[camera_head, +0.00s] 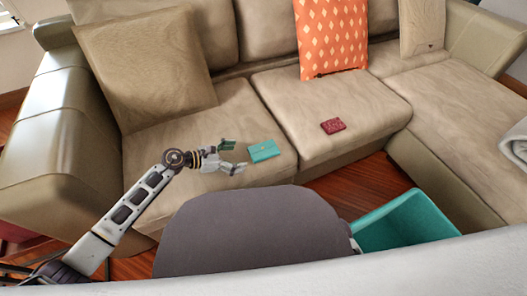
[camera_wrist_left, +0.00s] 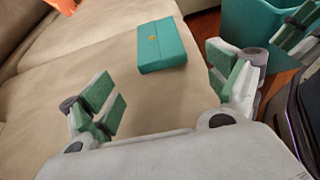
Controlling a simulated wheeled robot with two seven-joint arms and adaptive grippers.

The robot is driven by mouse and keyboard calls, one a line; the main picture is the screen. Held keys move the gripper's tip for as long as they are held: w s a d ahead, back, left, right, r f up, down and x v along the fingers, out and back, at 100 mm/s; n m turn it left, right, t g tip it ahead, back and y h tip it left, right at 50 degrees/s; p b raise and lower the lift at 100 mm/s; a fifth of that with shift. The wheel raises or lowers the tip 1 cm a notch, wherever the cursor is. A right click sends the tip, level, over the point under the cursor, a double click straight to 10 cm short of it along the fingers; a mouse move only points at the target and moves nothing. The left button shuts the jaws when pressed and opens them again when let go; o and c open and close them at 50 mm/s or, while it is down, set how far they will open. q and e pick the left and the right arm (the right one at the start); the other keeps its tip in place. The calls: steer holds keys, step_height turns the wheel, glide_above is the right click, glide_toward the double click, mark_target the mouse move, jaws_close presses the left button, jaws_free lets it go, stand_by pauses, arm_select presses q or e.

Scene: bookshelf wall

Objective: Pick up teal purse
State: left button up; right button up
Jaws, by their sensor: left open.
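The teal purse (camera_head: 263,151) is a small flat rectangle lying on the left seat cushion of the beige sofa, near its front edge. In the left wrist view the purse (camera_wrist_left: 162,46) shows a small orange-gold clasp and lies beyond the fingertips, between their lines. My left gripper (camera_head: 236,157) is open and empty, just left of the purse in the head view and apart from it. Its two green-padded fingers (camera_wrist_left: 170,85) stand wide apart in the wrist view. My right gripper does not show in the head view; a gripper-like part at the wrist view's right edge is cut off.
A dark red wallet-like item (camera_head: 333,126) lies on the middle cushion. An orange patterned pillow (camera_head: 331,38) and a beige pillow (camera_head: 146,62) lean on the backrest. A teal bin (camera_head: 405,222) stands on the wooden floor in front. The cushion around the purse is clear.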

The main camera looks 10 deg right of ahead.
mark_target(250, 155)
arm_select(q)
steer(key=shift+b+x, duration=0.8)
steer(key=shift+x, duration=1.15)
steer(key=shift+d+f, duration=0.2)
steer(key=shift+d, duration=0.3)
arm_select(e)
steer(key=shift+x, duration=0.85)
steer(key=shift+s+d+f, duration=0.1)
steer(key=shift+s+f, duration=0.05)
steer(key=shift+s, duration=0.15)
